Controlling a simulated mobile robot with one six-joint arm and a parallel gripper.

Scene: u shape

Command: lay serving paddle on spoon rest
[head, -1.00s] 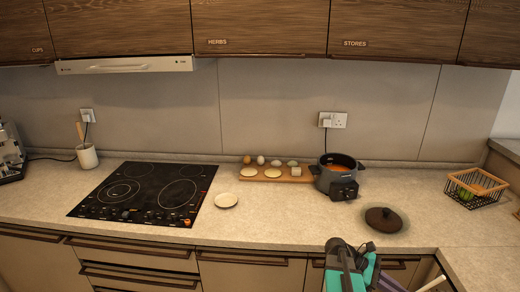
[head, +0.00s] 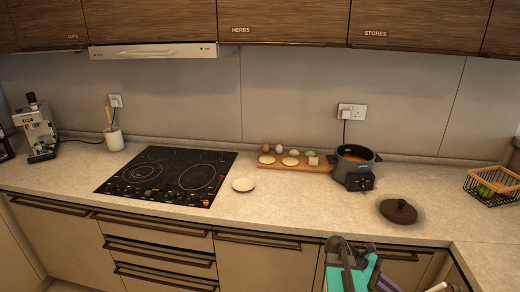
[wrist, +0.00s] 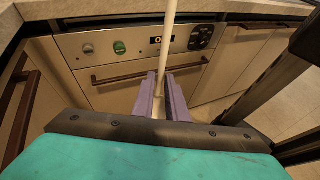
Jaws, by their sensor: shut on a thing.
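The serving paddle (wrist: 170,38) shows in the wrist view as a thin, pale handle running up from between my fingers. My gripper (wrist: 161,78) is shut on it with its purple fingers, in front of the cabinet fronts. A pale piece of the paddle (head: 437,287) also shows at the bottom edge of the head view; the rest of it is out of frame. The spoon rest (head: 243,185) appears to be the small, round, pale dish on the counter, right of the hob. It looks empty and is well left of and beyond my gripper.
A black hob (head: 168,176) lies left of the dish. A board (head: 295,164) with eggs and pale rounds, a dark cooker (head: 355,168), a brown lid (head: 398,210) and a wire basket (head: 493,187) stand to the right. The counter in front of the board is clear.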

